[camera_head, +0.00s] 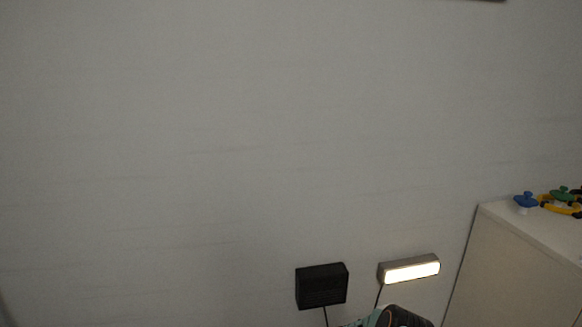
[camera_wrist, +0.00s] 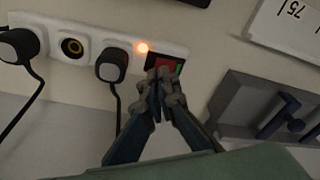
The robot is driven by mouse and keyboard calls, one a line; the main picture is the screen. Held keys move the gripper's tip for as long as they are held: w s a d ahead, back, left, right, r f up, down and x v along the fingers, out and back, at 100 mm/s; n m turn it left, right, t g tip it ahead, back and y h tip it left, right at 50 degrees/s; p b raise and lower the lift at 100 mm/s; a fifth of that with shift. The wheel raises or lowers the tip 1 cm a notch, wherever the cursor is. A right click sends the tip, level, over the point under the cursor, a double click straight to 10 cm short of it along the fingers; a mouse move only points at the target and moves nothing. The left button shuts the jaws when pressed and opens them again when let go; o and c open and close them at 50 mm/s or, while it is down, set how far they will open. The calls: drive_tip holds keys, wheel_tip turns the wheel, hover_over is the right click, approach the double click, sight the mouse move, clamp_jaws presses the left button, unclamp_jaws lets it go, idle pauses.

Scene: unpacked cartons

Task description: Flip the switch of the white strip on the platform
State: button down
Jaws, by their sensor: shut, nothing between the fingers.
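In the wrist view, the white strip (camera_wrist: 75,28) runs across the upper left. It carries two black plugs (camera_wrist: 112,64) with cords, and an open socket with a yellow ring (camera_wrist: 72,46) between them. An orange indicator (camera_wrist: 142,47) glows near its right end. Just right of the light is the switch (camera_wrist: 162,62), dark with red and green parts, partly hidden behind my fingertips. My gripper (camera_wrist: 160,80) is shut and empty, its tips over the lower part of the switch. I cannot tell whether they touch it. Neither strip nor switch is seen in the head view.
In the head view, a lit lamp (camera_head: 411,270) and a black box (camera_head: 321,287) stand left of a white cabinet (camera_head: 500,262).

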drive_tip(key=shift+f+b, duration=0.75)
drive_tip(key=shift+f, duration=0.25)
idle(0.7)
drive_tip(key=shift+r+p, duration=2)
drive_tip(key=shift+r, duration=1.55)
